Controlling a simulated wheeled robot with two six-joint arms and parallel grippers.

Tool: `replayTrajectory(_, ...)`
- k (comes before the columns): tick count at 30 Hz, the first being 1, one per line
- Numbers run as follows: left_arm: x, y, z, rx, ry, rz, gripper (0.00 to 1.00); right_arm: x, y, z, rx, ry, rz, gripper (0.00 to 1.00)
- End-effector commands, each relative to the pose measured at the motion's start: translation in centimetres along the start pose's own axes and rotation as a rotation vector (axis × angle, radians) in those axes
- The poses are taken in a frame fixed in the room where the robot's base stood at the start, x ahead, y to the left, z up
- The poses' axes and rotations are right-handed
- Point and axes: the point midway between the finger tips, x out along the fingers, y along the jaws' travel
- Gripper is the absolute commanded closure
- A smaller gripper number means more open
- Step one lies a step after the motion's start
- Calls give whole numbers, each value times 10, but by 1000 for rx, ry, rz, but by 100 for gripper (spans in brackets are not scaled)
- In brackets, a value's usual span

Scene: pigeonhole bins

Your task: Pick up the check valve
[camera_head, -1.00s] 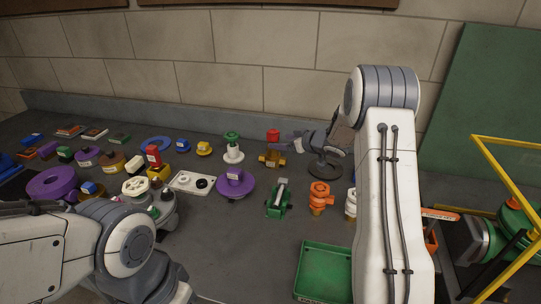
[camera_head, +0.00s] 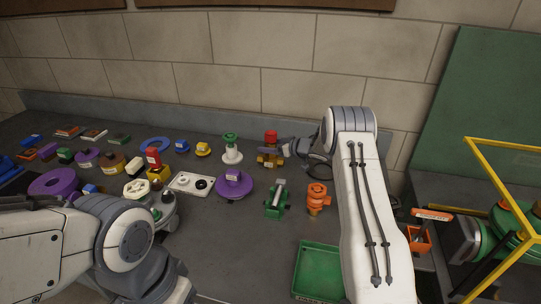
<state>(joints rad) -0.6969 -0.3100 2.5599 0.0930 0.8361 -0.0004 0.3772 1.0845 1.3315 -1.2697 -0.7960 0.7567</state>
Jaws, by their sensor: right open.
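A brass-coloured valve with a red top (camera_head: 270,138) stands at the back of the bench, right of a white valve with a green top (camera_head: 231,148). My right gripper (camera_head: 276,154) is at the brass valve, with its open jaws around or just in front of the body. I cannot tell whether they touch it. The labels are too small to read, so I cannot confirm which part is the check valve. My left arm shows at the lower left, but its fingers are not visible.
A green valve (camera_head: 277,200) and an orange valve (camera_head: 317,198) stand in front of my right gripper. A green tray (camera_head: 318,270) lies at the front. Purple flanged parts and several small fittings fill the left. A yellow frame (camera_head: 500,190) stands at the right.

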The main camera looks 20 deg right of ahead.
Motion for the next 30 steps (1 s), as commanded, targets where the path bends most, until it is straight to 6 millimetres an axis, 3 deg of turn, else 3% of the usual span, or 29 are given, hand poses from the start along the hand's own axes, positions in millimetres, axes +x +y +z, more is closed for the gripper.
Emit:
replayTrajectory(8, 0, 0, 0, 0, 0, 0, 50, 4, 0, 0, 0, 0, 1, 18)
replayTrajectory(12, 0, 0, 0, 0, 0, 0, 50, 3, 0, 0, 0, 0, 1, 71)
replayTrajectory(14, 0, 0, 0, 0, 0, 0, 50, 3, 0, 0, 0, 0, 1, 94)
replayTrajectory(15, 0, 0, 0, 0, 0, 0, 50, 3, 0, 0, 0, 0, 1, 100)
replayTrajectory(30, 0, 0, 0, 0, 0, 0, 50, 3, 1, 0, -1, 0, 2, 100)
